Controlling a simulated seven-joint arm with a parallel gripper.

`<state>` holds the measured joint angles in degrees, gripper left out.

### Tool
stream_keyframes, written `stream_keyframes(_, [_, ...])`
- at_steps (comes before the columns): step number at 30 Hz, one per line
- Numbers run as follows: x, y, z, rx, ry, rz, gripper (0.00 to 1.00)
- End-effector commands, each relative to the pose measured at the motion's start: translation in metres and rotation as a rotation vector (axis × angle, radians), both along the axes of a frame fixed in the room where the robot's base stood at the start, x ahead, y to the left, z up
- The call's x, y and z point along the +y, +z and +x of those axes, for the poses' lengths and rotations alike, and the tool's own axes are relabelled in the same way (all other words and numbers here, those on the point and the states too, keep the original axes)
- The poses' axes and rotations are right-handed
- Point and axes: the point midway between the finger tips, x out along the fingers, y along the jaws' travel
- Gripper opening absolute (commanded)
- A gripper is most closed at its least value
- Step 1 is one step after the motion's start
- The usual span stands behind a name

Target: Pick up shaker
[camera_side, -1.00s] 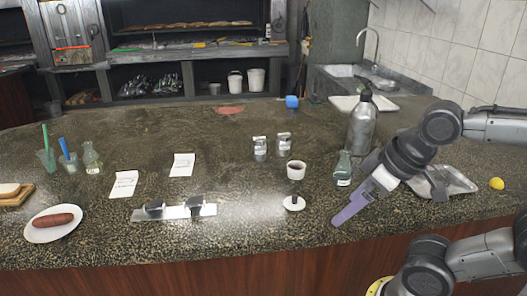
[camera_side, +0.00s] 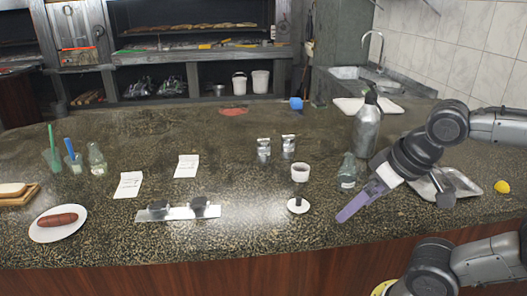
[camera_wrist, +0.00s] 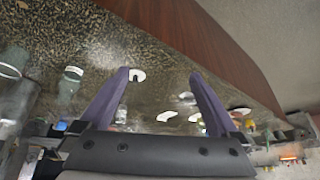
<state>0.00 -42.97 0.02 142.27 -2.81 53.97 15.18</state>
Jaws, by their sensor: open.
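Two small silvery shakers stand upright side by side in the middle of the counter in the side view, a left shaker (camera_side: 263,151) and a right shaker (camera_side: 288,147). Which one is meant, I cannot tell. My gripper (camera_side: 345,214) has purple fingers and hangs near the counter's front edge, to the right of and nearer than both shakers, well apart from them. In the wrist view my gripper (camera_wrist: 160,76) has its fingers spread with nothing held between them. I cannot clearly pick out the shakers in the wrist view.
A small glass bottle (camera_side: 347,172) and a tall metal bottle (camera_side: 366,128) stand left of my wrist. A white cup (camera_side: 300,172) and a white disc (camera_side: 298,208) lie between gripper and shakers. A metal tray (camera_side: 462,182) is at right. The counter behind the shakers is mostly clear.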

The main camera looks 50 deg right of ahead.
Motion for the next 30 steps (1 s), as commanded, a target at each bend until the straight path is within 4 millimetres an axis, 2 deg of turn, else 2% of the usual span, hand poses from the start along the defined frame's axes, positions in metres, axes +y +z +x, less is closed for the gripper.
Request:
stream_keyframes(5, [-0.035,0.045,0.024,-0.035,-0.349,-0.002,0.97])
stream_keyframes(8, [-0.058,0.071,0.05,-0.051,-0.555,-0.03,0.97])
stream_keyframes(12, [-0.088,0.101,0.099,-0.104,-0.823,-0.088,0.97])
stream_keyframes(16, [-0.11,0.118,0.148,-0.178,-1.016,-0.151,0.97])
stream_keyframes(19, [-0.122,0.125,0.187,-0.245,-1.136,-0.202,0.97])
stream_keyframes(23, [-0.133,0.123,0.239,-0.341,-1.254,-0.269,0.97])
stream_keyframes(26, [-0.138,0.114,0.278,-0.413,-1.315,-0.321,0.97])
stream_keyframes(30, [-0.14,0.09,0.33,-0.502,-1.357,-0.4,0.97])
